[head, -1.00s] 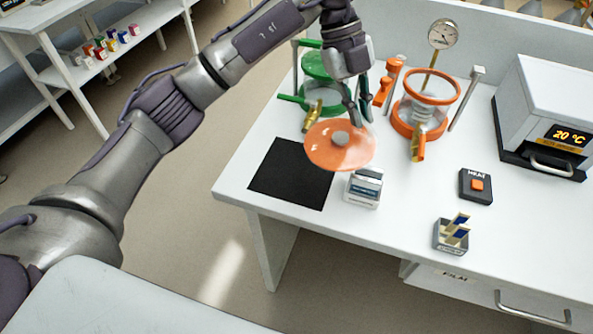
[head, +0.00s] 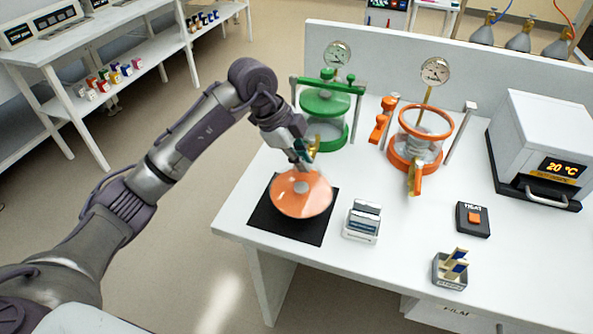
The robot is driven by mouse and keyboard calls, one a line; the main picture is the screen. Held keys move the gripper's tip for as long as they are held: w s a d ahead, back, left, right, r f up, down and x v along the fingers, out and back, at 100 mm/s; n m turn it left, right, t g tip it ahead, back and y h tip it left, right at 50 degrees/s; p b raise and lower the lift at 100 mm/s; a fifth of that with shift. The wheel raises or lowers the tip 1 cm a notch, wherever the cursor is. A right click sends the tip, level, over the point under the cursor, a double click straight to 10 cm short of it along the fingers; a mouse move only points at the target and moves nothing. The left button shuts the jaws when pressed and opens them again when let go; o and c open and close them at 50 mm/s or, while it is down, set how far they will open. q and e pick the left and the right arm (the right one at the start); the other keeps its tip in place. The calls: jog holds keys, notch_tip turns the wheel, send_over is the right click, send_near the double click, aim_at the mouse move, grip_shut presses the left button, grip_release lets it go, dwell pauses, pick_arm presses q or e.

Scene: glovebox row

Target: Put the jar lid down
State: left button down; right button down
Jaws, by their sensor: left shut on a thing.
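The jar lid (head: 290,203) is an orange, see-through disc with a grey knob at its centre. It is over the black mat (head: 268,224) at the table's left front. I cannot tell whether it touches the mat. My left gripper (head: 304,166) reaches down at the lid's far edge and is shut on it. The orange jar (head: 416,145) stands open at the back middle, with its clamp bar swung aside. My right gripper is not in view.
A green jar (head: 325,118) with its lid on stands behind the mat. A small labelled device (head: 362,221) sits just right of the mat. A heat button box (head: 473,219), a sample holder (head: 450,271) and an oven (head: 541,150) are further right.

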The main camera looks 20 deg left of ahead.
aim_at(296, 172)
pick_arm(q)
jog(key=shift+a+f, duration=0.4)
jog(key=shift+a, duration=0.2)
notch_tip(296, 172, down, 4)
jog(key=shift+f+p, duration=0.1)
jog(key=shift+p, duration=0.4)
jog(key=c, duration=1.3)
grip_release()
jog(key=shift+o, duration=0.2)
jog(key=b+v, duration=0.1)
jog(key=v, duration=1.1)
